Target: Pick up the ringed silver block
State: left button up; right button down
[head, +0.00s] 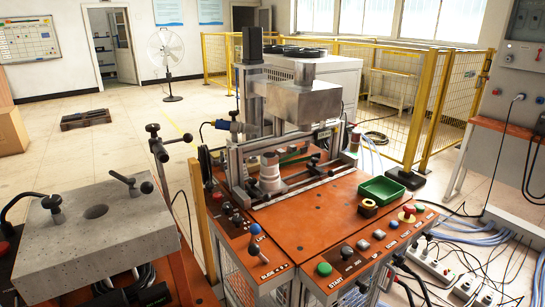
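A silver, stepped round block (270,172) with ring-like bands stands upright on the orange machine table, inside the metal frame of the press. It is the thing that best fits the ringed silver block. A grey press head (303,102) hangs above and to the right of it. Neither of my grippers can be made out in the head view, and nothing is seen touching the block.
Frame posts (233,150) and a rail crowd the block. A green tray (381,190) and a small yellow-ringed part (368,207) sit to the right. Buttons line the orange table's (300,232) front. A grey slab (60,235) with a hole stands at left.

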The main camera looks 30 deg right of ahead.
aim_at(269, 158)
jog(key=l+u, duration=0.15)
jog(key=l, duration=0.65)
jog(key=l+u, duration=0.1)
jog(key=l, duration=0.65)
jog(key=k+l+u, duration=0.15)
jog(key=l, duration=0.6)
